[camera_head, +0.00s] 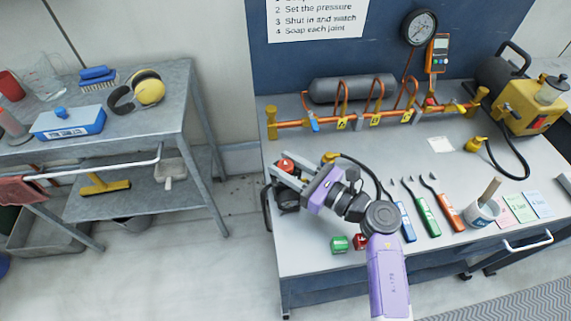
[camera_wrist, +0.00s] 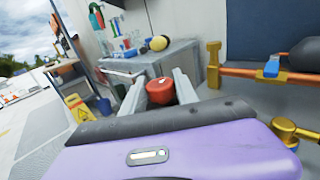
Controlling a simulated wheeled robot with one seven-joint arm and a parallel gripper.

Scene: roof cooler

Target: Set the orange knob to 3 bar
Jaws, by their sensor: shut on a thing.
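The orange knob (camera_head: 286,166) is at the left end of the workbench, on a dark regulator body. In the wrist view the knob (camera_wrist: 160,92) looks red-orange and sits between the two grey fingers. My gripper (camera_head: 281,171) reaches to it from the right and is shut on it; it also shows in the wrist view (camera_wrist: 161,86). The fingers and wrist hide part of the knob and the body under it. A round pressure gauge (camera_head: 420,27) stands at the back of the bench. Its needle is too small to read.
Copper pipework (camera_head: 360,119) with a grey cylinder (camera_head: 352,88) runs along the back. Green (camera_head: 339,244) and red (camera_head: 360,241) blocks lie in front of my gripper. A shelf table (camera_head: 165,128) stands left.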

